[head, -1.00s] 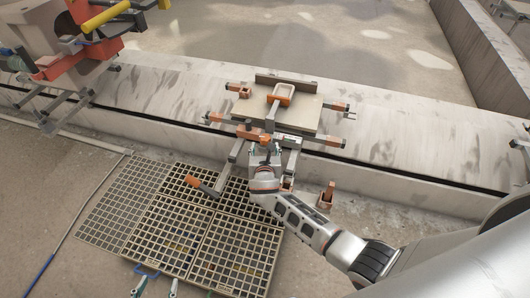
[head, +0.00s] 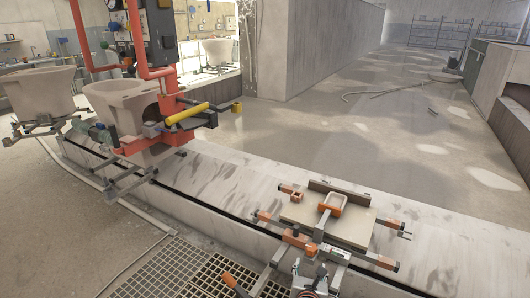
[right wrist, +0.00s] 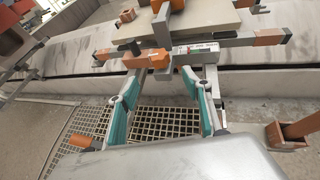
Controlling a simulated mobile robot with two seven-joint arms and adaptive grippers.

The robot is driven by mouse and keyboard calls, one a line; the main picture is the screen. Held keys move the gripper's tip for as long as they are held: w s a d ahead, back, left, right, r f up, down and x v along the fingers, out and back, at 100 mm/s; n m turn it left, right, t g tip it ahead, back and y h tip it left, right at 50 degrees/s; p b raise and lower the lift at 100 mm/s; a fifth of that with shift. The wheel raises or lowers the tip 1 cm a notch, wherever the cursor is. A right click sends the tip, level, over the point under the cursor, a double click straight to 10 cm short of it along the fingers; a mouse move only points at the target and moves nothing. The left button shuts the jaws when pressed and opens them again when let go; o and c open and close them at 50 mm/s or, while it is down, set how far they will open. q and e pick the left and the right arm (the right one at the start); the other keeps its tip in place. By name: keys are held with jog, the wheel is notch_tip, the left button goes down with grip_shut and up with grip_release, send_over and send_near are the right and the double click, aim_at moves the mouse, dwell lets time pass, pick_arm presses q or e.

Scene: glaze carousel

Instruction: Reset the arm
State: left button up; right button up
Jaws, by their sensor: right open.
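My right gripper (head: 310,270) is at the bottom edge of the head view, in front of a clamping fixture on the low concrete ledge. In the right wrist view its two teal-padded fingers (right wrist: 160,82) stand apart with nothing between them. The fixture's grey board (head: 345,228) carries an orange-and-grey clamp (head: 332,204) and orange-ended bars. The fixture's near bar (right wrist: 205,47) shows just beyond the fingertips; I cannot tell whether they touch it. My left gripper is out of view.
A floor grating (head: 160,270) lies in front of the ledge (head: 225,190). A red machine frame (head: 78,40) and pale ceramic bowls (head: 125,105) stand at the left. An orange upright bracket (right wrist: 285,132) is right of my fingers. Open floor (head: 390,120) lies behind the ledge.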

jog(key=s+f+m+g+y+p, duration=0.1)
jog(key=s+f+m+y, duration=0.15)
jog(key=s+m, duration=0.55)
jog(key=s+f+m+g+y+p, duration=0.15)
jog(key=s+f+m, duration=0.35)
jog(key=s, duration=0.5)
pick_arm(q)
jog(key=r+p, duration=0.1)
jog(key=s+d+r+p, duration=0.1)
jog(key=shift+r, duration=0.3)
pick_arm(e)
jog(key=s+r+m+y, duration=0.1)
jog(key=s+r+m, duration=0.2)
jog(key=s+m, duration=0.4)
jog(key=s+d+r+m+y, duration=0.1)
jog(key=s+r+m, duration=0.3)
jog(key=s+m, duration=0.3)
jog(key=shift+m, duration=0.3)
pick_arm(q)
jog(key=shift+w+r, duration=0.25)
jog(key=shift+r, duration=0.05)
pick_arm(e)
jog(key=shift+s+t, duration=0.15)
jog(key=shift+t, duration=0.1)
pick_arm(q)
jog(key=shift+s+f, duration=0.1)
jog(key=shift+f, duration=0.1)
pick_arm(e)
jog(key=shift+f, duration=0.1)
